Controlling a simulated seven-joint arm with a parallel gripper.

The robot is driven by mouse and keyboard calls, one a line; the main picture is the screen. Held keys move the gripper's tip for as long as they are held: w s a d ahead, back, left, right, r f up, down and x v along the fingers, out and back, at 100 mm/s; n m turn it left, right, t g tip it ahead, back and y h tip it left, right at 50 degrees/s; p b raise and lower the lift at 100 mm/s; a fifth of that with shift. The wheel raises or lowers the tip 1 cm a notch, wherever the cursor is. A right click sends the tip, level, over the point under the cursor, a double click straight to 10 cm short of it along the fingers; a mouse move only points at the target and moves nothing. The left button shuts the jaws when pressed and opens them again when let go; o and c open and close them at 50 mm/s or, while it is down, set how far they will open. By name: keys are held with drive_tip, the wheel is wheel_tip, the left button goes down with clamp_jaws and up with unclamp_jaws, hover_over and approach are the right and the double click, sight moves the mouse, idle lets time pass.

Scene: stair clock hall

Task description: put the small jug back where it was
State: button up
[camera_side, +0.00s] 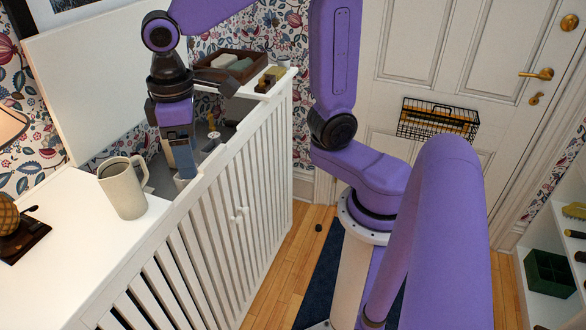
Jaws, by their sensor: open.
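A cream, jug-like vessel (122,190) with a handle on its right side stands upright on the white cabinet top, left of an open compartment. I take it for the small jug. My gripper (182,168) points down into the compartment, to the right of the vessel and apart from it. Its jaws are open; the fingers overlap in this view, so the gap between them is hard to see. A small pale thing (183,183) shows at the fingertips, too small to identify. Other small items in the compartment are partly hidden by my gripper.
A raised white lid (95,75) leans behind the compartment. A brown tray (203,76) and a small yellow-and-dark object (271,78) stand at the cabinet's far end. A dark wooden stand with a round object (22,242) is at the left. The cabinet top before the vessel is clear.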

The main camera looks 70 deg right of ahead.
drive_tip(key=s+d+f+n, duration=0.2)
drive_tip(key=s+d+n, duration=0.1)
drive_tip(key=s, duration=0.5)
drive_tip(key=s+d+f+n, duration=0.2)
drive_tip(key=s+d+f, duration=0.1)
drive_tip(key=s, duration=0.5)
drive_tip(key=shift+s+d+f+n, duration=0.3)
drive_tip(key=shift+s+d+n, duration=0.1)
drive_tip(key=shift+d, duration=0.3)
drive_tip(key=o, duration=0.5)
drive_tip(key=w+a+r+n+y, duration=0.1)
drive_tip(key=w+r, duration=0.2)
drive_tip(key=w, duration=0.3)
drive_tip(key=w+a+r+n+t, duration=0.1)
drive_tip(key=w+a+r, duration=0.1)
drive_tip(key=w, duration=0.4)
drive_tip(key=w+a+r+n+y, duration=0.1)
drive_tip(key=w+r, duration=0.2)
drive_tip(key=w, duration=0.4)
drive_tip(key=w+d+r+n+t, duration=0.1)
drive_tip(key=w+d+r, duration=0.35)
drive_tip(key=w, duration=0.35)
drive_tip(key=w+d+r+n+t, duration=0.25)
drive_tip(key=w+d, duration=0.25)
drive_tip(key=w, duration=0.4)
drive_tip(key=shift+m+g, duration=0.35)
drive_tip(key=x, duration=1)
drive_tip(key=shift+s, duration=0.1)
